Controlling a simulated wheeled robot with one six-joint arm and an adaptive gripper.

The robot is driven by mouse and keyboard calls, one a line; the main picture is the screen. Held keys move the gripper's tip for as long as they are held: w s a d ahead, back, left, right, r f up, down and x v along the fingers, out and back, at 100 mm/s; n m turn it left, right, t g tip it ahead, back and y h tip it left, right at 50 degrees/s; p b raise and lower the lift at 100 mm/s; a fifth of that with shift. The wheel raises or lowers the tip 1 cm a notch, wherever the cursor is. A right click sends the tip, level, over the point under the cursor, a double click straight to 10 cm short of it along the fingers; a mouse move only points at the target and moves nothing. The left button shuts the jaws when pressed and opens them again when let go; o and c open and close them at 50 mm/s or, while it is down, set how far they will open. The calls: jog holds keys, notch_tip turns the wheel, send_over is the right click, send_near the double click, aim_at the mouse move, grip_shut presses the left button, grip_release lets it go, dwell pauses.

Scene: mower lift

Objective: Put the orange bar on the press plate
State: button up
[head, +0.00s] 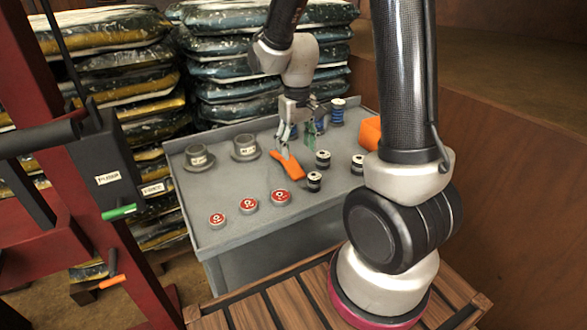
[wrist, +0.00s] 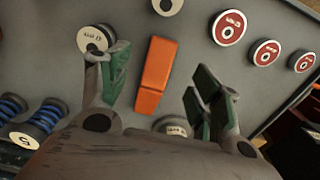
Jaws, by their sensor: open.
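The orange bar (head: 287,165) lies flat on the grey table, below my gripper (head: 297,142) in the head view. In the wrist view the bar (wrist: 155,75) lies between the two green-padded fingers of my gripper (wrist: 160,88), with space on both sides. The gripper is open and empty; its exact height above the bar is hard to tell. A red press-like frame (head: 22,95) with a dark labelled box (head: 105,175), a green handle (head: 120,212) and an orange handle (head: 112,281) stands at the left. I cannot clearly make out the press plate.
On the grey table (head: 215,236) stand several black-and-white spools (head: 314,181), three red-topped discs (head: 280,197), two grey flanged cups (head: 245,147) and blue springs (head: 337,112). An orange object (head: 369,135) is partly hidden by my arm. Stacked bags (head: 245,50) rise behind.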

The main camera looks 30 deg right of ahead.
aim_at(295, 169)
jog(key=f, duration=0.7)
jog(key=shift+w+a+f, duration=0.1)
jog(key=shift+w+f, duration=0.15)
jog(key=shift+f, duration=0.25)
dwell(0.4)
grip_shut()
